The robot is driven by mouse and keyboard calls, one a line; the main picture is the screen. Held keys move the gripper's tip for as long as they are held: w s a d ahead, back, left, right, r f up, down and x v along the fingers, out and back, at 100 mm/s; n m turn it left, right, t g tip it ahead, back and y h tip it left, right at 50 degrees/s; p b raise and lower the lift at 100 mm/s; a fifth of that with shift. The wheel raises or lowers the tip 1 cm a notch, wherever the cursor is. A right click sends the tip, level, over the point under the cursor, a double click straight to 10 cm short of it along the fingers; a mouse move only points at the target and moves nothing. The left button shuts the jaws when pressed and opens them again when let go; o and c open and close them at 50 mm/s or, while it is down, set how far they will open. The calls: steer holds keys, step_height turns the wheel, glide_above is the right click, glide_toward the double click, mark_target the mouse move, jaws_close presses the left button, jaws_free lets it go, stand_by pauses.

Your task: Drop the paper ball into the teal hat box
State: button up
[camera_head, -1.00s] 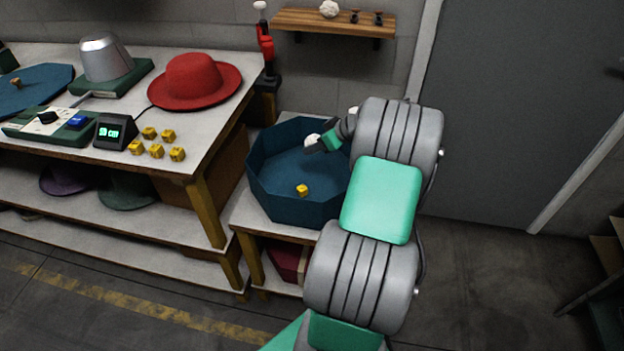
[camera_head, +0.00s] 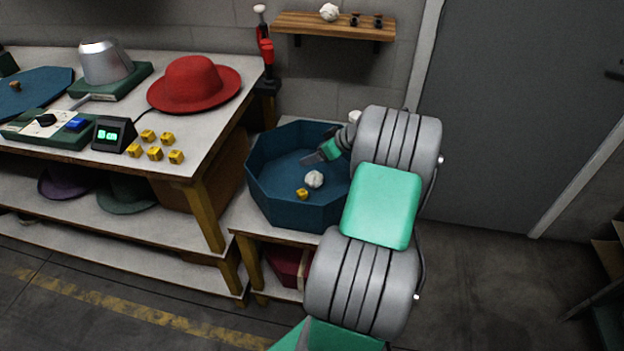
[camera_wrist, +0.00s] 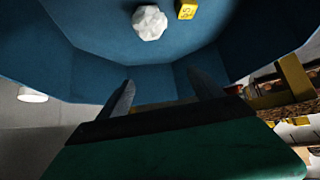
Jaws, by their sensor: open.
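The white crumpled paper ball (camera_head: 314,179) lies inside the teal hat box (camera_head: 275,205), on its floor, close to a yellow cube (camera_head: 302,194). In the wrist view the paper ball (camera_wrist: 149,22) is apart from the fingers, beside the yellow cube (camera_wrist: 187,9), with the box wall (camera_wrist: 80,75) around them. My gripper (camera_head: 312,158) is over the box, behind the ball in the head view. In the wrist view my gripper (camera_wrist: 160,95) has its two fingers spread with nothing between them. My arm hides the right part of the box.
The workbench at left holds a red hat (camera_head: 195,85), a metal hat form (camera_head: 104,62), a display (camera_head: 114,134) and several yellow cubes (camera_head: 155,153). A wall shelf (camera_head: 335,25) behind bears another white crumpled ball (camera_head: 329,12). The hat box stands on a low table (camera_head: 243,218).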

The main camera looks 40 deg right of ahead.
steer(key=v, duration=0.7)
steer(key=shift+s+r, duration=0.25)
steer(key=shift+s, duration=0.05)
steer(key=w+a+r+g+p, duration=0.15)
steer(key=a+r+p, duration=0.3)
steer(key=a, duration=0.75)
steer(key=a+r+g+p, duration=0.25)
steer(key=a+r, duration=0.35)
steer(key=a, duration=0.6)
steer(key=s+a+r+m+g+h+p, duration=0.1)
steer(key=s+a+r+m+p, duration=0.1)
steer(key=s+a, duration=1.1)
steer(key=shift+r+g+h+p, duration=0.35)
steer(key=shift+r+p, duration=0.25)
steer(key=shift+p, duration=0.65)
steer(key=shift+s+a, duration=0.1)
steer(key=shift+s, duration=0.05)
